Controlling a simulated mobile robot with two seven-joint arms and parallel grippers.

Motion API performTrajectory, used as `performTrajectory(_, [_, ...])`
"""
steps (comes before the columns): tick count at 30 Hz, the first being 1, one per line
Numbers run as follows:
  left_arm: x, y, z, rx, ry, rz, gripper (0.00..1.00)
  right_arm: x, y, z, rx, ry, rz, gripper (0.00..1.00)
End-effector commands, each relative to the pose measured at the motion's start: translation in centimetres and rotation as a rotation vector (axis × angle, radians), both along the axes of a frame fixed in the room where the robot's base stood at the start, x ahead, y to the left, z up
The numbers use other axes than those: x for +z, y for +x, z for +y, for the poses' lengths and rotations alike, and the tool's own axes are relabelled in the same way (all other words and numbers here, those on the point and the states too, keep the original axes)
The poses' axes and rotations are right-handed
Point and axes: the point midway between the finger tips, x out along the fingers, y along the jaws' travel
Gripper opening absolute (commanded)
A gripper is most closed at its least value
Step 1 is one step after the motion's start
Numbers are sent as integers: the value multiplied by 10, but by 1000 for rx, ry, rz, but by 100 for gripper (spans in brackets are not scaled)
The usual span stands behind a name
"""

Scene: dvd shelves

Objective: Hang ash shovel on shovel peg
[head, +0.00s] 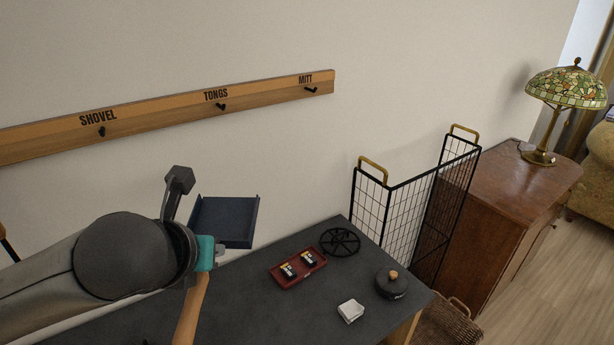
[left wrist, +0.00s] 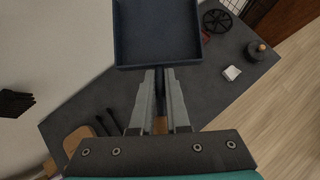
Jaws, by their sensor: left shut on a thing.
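The ash shovel has a dark blue square pan (head: 225,221) and what looks like a wooden handle (head: 190,312). My left gripper (head: 205,253) is shut on its shaft, with the pan above and the handle hanging below. In the left wrist view the pan (left wrist: 156,32) lies beyond the fingertips of my left gripper (left wrist: 160,85). The shovel peg (head: 102,132) is a small black hook under the word SHOVEL on the wooden wall rail (head: 150,120). It is bare, up and left of the pan, and apart from it. My right gripper is not in view.
Tongs peg (head: 221,107) and mitt peg (head: 311,90) are bare. The dark table (head: 250,300) holds a red tray (head: 285,276), a black trivet (head: 340,242), a white dish (head: 351,311) and a lidded pot (head: 391,283). A wire screen (head: 385,215) stands at its right.

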Motion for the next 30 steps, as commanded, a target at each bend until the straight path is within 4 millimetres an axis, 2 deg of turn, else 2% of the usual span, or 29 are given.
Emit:
performTrajectory(11, [-5,5,-2,46,-4,3,0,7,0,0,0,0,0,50])
performTrajectory(14, [-15,11,-4,122,-4,7,0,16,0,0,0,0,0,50])
performTrajectory(19, [-44,17,-12,317,-3,10,0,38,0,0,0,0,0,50])
performTrajectory(24, [-72,8,-23,499,-2,8,0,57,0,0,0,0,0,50])
performTrajectory(30, [-89,-5,-33,621,-2,2,0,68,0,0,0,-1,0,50])
